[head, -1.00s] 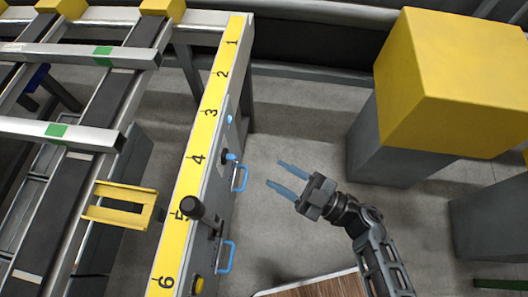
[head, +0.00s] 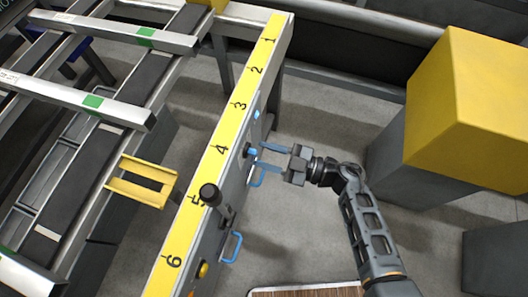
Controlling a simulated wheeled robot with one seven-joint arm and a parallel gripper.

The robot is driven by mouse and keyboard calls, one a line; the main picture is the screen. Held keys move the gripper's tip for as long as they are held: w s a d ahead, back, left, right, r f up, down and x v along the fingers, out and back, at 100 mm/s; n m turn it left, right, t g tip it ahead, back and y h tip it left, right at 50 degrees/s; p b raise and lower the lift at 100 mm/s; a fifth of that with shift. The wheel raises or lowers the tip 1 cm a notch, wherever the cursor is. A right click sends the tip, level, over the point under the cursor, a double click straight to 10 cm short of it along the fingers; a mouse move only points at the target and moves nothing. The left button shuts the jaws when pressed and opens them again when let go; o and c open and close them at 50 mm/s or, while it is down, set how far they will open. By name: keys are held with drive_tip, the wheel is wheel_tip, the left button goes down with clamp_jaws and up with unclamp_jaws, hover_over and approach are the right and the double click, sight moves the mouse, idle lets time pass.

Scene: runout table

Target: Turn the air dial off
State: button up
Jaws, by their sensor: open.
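The air dial looks to be the small dark knob with a blue part (head: 249,151) on the grey side panel, beside the number 4 on the yellow scale. My gripper (head: 262,156) is open, with its two blue fingers pointing left at the panel. The fingertips are close to the knob, one towards its upper side and one towards its lower side. I cannot tell whether they touch it. The dial's pointer setting is too small to read.
A blue handle (head: 258,178) sits just below the dial, close to the lower finger. Further down are a black-knobbed lever (head: 209,194), another blue handle (head: 232,248) and a yellow button (head: 203,270). A yellow box-topped block (head: 465,110) stands right. Floor between is clear.

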drive_tip(key=shift+w+a, duration=0.1)
drive_tip(key=shift+a, duration=0.3)
drive_tip(key=shift+c, duration=0.2)
clamp_jaws()
